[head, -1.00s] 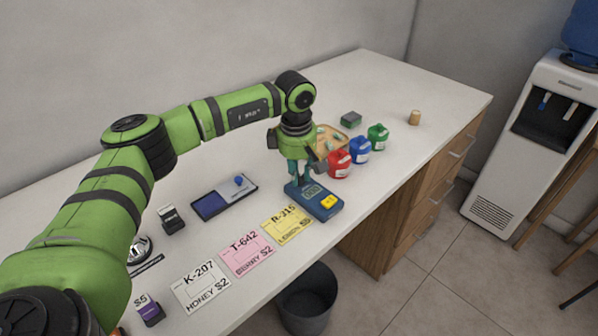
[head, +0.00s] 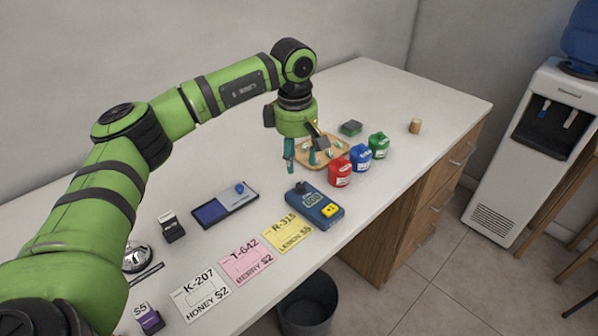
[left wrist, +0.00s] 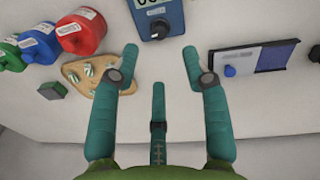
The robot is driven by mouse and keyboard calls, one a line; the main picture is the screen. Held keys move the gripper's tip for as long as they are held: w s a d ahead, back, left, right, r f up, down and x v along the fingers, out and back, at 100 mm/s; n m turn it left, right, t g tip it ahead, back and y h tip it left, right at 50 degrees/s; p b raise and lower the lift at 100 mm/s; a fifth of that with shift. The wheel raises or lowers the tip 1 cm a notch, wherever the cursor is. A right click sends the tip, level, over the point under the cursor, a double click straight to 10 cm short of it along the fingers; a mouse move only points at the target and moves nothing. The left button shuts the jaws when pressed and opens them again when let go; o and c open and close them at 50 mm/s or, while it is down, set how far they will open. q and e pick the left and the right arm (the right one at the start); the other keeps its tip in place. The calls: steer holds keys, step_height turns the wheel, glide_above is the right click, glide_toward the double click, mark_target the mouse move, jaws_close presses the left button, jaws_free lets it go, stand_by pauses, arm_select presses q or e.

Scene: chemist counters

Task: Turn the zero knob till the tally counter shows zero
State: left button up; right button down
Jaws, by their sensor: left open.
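The tally counter (head: 322,206) is a blue box with a yellow button (head: 330,210) and a small display (head: 313,199) near its middle. The display digits look like zeros but are too small to read surely. The dark zero knob (head: 301,187) is at the counter's far-left end; it also shows in the left wrist view (left wrist: 160,29). My left gripper (head: 300,162) is open and empty, raised above the counter's far end and apart from the knob. In the left wrist view its fingertips (left wrist: 160,54) lie just short of the knob. My right gripper is not in view.
Red (head: 340,172), blue (head: 360,157) and green (head: 378,145) jars stand behind the counter, beside a wooden tray (head: 335,153) of wrapped pieces. Yellow (head: 288,235), pink and white cards lie in front left. A blue-and-grey tray (head: 225,204) lies left. The table's front edge is close.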

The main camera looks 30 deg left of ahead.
arm_select(q)
step_height(320, 180, up, 4)
steer(key=shift+s+r, duration=0.1)
steer(key=shift+s, duration=0.05)
stand_by(0.6)
